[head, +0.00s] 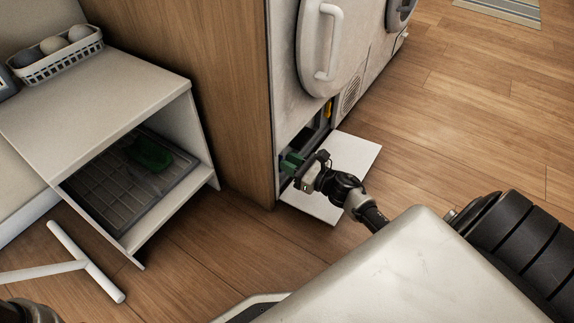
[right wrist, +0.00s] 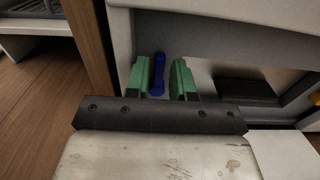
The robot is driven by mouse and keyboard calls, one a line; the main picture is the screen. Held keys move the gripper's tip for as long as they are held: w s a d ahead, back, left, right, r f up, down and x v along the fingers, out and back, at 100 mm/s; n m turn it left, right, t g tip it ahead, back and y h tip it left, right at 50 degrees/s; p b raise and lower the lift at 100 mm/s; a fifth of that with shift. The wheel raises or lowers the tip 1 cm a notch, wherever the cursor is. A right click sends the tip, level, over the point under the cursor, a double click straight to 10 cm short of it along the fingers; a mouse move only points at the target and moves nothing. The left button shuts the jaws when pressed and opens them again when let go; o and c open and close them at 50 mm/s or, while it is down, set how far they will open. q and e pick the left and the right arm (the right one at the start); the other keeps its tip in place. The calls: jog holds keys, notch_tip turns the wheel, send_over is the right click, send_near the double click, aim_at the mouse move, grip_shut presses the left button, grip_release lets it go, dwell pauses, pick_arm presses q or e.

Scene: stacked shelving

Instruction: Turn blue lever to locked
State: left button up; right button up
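The blue lever (right wrist: 157,75) shows in the right wrist view, standing upright in the picture inside a low compartment. My right gripper (right wrist: 162,68) has its two green fingers apart, one on each side of the lever. The lever is closer to the left finger; I cannot tell whether they touch. In the head view my right gripper (head: 292,163) is at the low opening of the white cabinet (head: 287,75). The lever cannot be made out there. My left gripper is out of view; only a dark piece of my left arm shows at the bottom left corner.
A white flap (head: 352,156) lies folded out below the opening. A yellow part (head: 328,108) sits inside it. A wooden panel (head: 225,90) borders the cabinet on the left. A white shelf unit (head: 110,95) stands further left.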

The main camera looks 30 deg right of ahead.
jog(key=shift+w+a, duration=0.2)
jog(key=shift+w, duration=0.3)
grip_shut()
